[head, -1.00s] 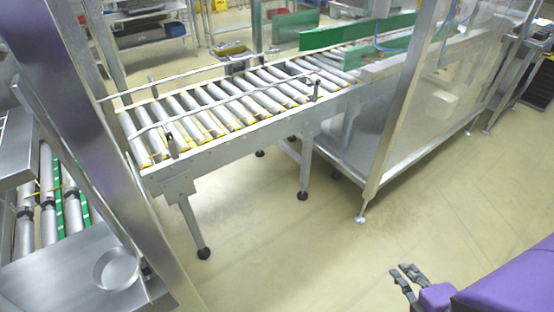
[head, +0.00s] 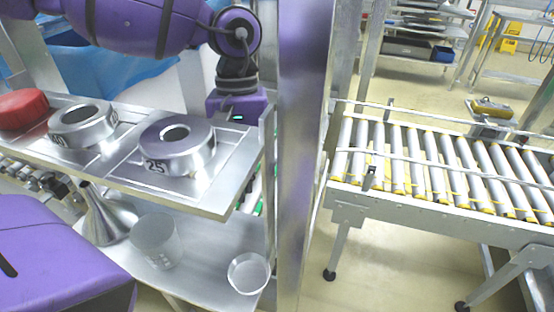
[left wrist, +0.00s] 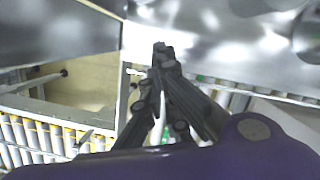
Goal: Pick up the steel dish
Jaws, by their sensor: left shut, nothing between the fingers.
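The steel dish (head: 248,273), a small round shallow pan, sits on the lower steel shelf (head: 205,262) near its right end in the head view. My left arm reaches in from the upper left. Its purple wrist (head: 237,107) is behind the right end of the upper shelf, and its fingers are hidden there. In the left wrist view the dark fingers of my left gripper (left wrist: 160,50) come together at the tips, shut and empty. They are apart from the dish, which I cannot make out in that view. My right gripper is not in view.
The upper shelf (head: 225,197) holds steel ring weights (head: 178,147) and a red round thing (head: 20,108). A steel post (head: 302,150) rises right of the shelves, before a roller conveyor (head: 440,170).

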